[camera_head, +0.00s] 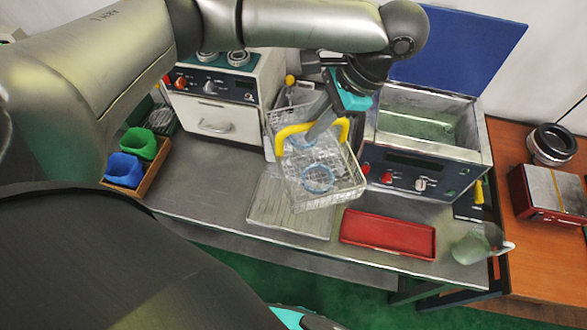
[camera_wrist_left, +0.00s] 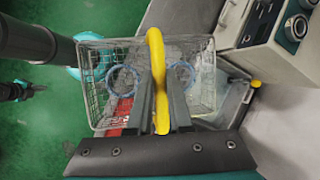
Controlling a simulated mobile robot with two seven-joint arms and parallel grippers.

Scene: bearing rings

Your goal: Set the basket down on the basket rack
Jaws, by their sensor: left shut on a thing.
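My left gripper (camera_head: 322,128) is shut on the yellow handle (camera_head: 290,131) of a wire basket (camera_head: 338,197). The basket hangs tilted in the head view, with blue-edged rings (camera_head: 318,179) inside. In the left wrist view the gripper fingers (camera_wrist_left: 160,125) close around the yellow handle (camera_wrist_left: 156,50), and the basket (camera_wrist_left: 204,90) lies beyond with two rings. A pale ribbed rack-like tray (camera_head: 270,212) lies on the bench below and left of the basket. I cannot tell for sure whether it is the basket rack. My right gripper's fingers do not show.
A steel tank with a raised blue lid (camera_head: 460,45) stands right of the basket, close to it. A white oven-like unit (camera_head: 215,118) stands behind left. A red tray (camera_head: 388,234) and a jug (camera_head: 475,245) are at the front right. Left bench has free room.

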